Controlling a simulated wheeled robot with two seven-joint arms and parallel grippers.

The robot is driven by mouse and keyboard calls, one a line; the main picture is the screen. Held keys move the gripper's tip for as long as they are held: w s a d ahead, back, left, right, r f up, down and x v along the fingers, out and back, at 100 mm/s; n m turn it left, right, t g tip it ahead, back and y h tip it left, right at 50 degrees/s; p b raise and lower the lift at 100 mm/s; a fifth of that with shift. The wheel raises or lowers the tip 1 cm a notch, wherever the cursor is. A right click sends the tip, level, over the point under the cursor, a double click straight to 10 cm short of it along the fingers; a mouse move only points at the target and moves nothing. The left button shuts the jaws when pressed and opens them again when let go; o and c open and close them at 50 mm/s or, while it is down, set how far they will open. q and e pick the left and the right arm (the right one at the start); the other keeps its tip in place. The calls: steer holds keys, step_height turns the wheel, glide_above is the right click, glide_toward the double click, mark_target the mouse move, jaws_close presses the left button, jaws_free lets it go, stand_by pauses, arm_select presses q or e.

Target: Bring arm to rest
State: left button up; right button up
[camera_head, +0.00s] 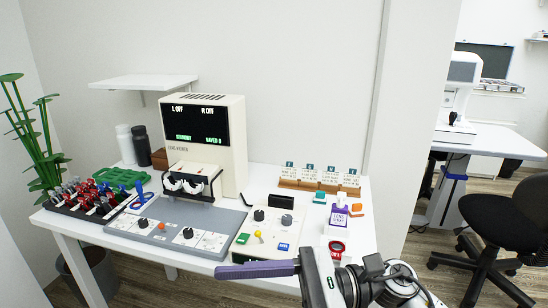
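My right arm comes in from the bottom right, in front of the table's front edge. Its gripper (230,272) points left, with a long purple-grey finger seen side-on. I cannot tell from this angle whether the fingers are apart or together, and nothing shows held in them. My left arm and gripper are not in view. The white table (205,262) stands ahead, and the gripper is at its near edge, in front of the small control box (262,236). The arm overlaps the table's front right corner.
A white viewer machine (232,150) has a lit screen, with a grey control panel (150,237) before it. Left are a rack of red and black frames (85,203) and a green tray (121,177). Right are a card rack (318,186), purple-labelled bottle (339,213) and red-rimmed item (336,248).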

steer(key=w+d+f+m+t, duration=0.1)
steer(key=w+d+m+t, duration=0.2)
steer(key=m+t, duration=0.7)
steer(key=w+d+f+m+t, duration=0.1)
steer(key=w+d+m+t, duration=0.4)
steer(key=m, duration=1)
steer(key=d+f+m+t+h, duration=0.4)
steer(key=f+m+h, duration=0.55)
steer(key=m, duration=0.45)
steer(key=s+d+f+m+g+h, duration=0.3)
steer(key=s+f+m, duration=0.5)
steer(key=f, duration=0.3)
steer(key=s+d+f+m+g+h, duration=0.3)
steer(key=s+f+m, duration=0.4)
steer(key=f, duration=0.5)
steer(key=s+d+g+p, duration=0.1)
steer(key=s+d, duration=0.1)
steer(key=shift+s+d+f+m+g, duration=0.2)
steer(key=shift+d+m+g, duration=0.1)
steer(key=shift+m, duration=0.1)
